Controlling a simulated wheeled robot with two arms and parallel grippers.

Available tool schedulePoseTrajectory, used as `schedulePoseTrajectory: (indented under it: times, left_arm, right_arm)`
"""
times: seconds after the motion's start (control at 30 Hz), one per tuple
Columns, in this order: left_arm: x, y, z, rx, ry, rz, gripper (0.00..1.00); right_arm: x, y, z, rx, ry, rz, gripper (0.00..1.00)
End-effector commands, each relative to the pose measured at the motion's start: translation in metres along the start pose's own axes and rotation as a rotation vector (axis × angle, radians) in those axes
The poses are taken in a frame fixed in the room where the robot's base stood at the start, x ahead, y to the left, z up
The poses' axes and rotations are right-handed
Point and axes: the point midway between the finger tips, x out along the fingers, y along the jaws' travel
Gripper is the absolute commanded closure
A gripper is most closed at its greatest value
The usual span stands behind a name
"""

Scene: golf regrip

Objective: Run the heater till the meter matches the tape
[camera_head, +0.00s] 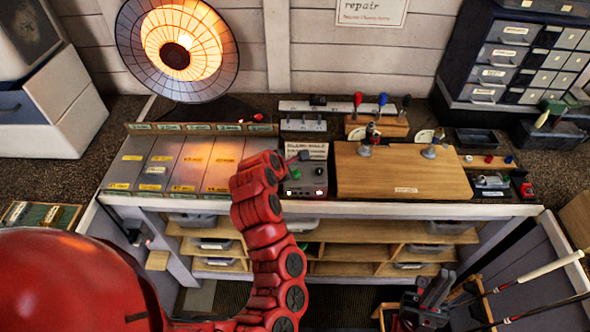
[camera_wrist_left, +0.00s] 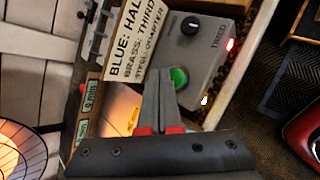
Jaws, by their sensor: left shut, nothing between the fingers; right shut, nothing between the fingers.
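The dish heater (camera_head: 180,48) glows orange at the back left; part of its wire guard (camera_wrist_left: 22,150) shows in the left wrist view. A grey control box (camera_head: 306,180) stands mid-bench. In the left wrist view the box (camera_wrist_left: 203,52) has a black knob, a green button (camera_wrist_left: 179,77), a lit red lamp (camera_wrist_left: 230,44) and a small yellowish lamp (camera_wrist_left: 205,100). My left gripper (camera_wrist_left: 167,72) is shut and empty, its tips at the green button; contact is unclear. It also shows in the head view (camera_head: 297,157). My right gripper (camera_head: 438,287) is shut and empty, low right. I cannot make out a meter reading.
A card (camera_wrist_left: 135,42) about blue, brass and steel stands behind the box. Grey lanes (camera_head: 190,160) with yellow tags lie left, a wooden board (camera_head: 400,180) right. Golf clubs (camera_head: 530,268) lean at lower right. Levers (camera_head: 382,100) stand behind the board.

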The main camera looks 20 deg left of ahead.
Motion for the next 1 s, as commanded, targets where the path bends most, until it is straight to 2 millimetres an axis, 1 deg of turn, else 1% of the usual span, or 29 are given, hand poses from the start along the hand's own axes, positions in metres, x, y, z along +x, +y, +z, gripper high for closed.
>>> schedulePoseTrajectory:
  times: [0.03, 0.47, 0.9, 1.0]
  left_arm:
    - [-0.003, 0.002, 0.002, 0.000, 0.000, 0.000, 1.00]
    - [-0.005, 0.004, 0.004, 0.000, 0.000, 0.000, 1.00]
    - [-0.034, 0.025, 0.025, 0.000, 0.000, -0.002, 1.00]
    - [-0.038, 0.027, 0.028, 0.000, 0.000, -0.001, 1.00]
  right_arm:
    - [0.003, 0.000, -0.001, 0.000, 0.000, 0.000, 1.00]
    - [0.005, 0.000, -0.001, 0.000, 0.000, 0.000, 1.00]
    - [0.030, 0.002, -0.005, 0.000, 0.000, 0.000, 1.00]
    - [0.033, 0.002, -0.005, 0.000, 0.000, 0.000, 1.00]
